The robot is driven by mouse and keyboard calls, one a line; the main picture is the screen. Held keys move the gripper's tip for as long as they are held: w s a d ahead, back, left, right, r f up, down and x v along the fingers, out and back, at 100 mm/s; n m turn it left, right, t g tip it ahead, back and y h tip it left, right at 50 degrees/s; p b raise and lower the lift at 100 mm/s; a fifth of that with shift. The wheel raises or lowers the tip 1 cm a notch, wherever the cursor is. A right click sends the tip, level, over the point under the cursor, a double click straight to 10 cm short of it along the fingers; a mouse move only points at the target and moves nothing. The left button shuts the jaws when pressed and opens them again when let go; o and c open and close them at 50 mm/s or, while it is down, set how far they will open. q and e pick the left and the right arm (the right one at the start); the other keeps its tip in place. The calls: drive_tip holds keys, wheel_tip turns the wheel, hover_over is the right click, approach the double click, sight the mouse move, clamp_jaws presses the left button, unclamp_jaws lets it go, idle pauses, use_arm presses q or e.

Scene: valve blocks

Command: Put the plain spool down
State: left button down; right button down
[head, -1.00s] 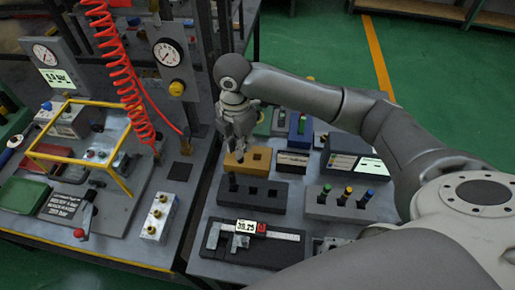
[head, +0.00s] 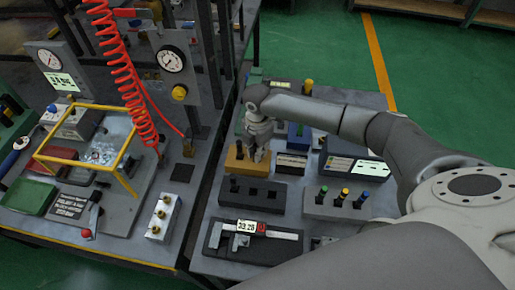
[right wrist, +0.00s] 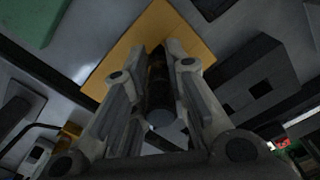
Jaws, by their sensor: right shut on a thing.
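My right gripper (head: 257,155) is at the right part of the orange block (head: 233,160). It is shut on a dark cylindrical spool (right wrist: 160,95), which shows between the fingers in the right wrist view. The orange block (right wrist: 125,48) lies behind the fingertips there. I cannot tell whether the spool's far end is inside a hole of the block. In the head view the fingers hide most of the spool. My left gripper is not in view.
A dark block with square holes (head: 262,192) lies in front, with a dark peg (head: 234,184) at its left end. To the right is a block with colour-topped pegs (head: 338,205). A caliper (head: 270,234) lies nearest. Gauges and a red coiled hose (head: 122,70) are left.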

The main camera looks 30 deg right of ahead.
drive_tip(key=c, duration=1.4)
unclamp_jaws()
drive_tip(key=shift+f, duration=0.1)
wheel_tip(320, 180, up, 12)
drive_tip(key=b, duration=0.2)
drive_tip(key=shift+b, duration=0.3)
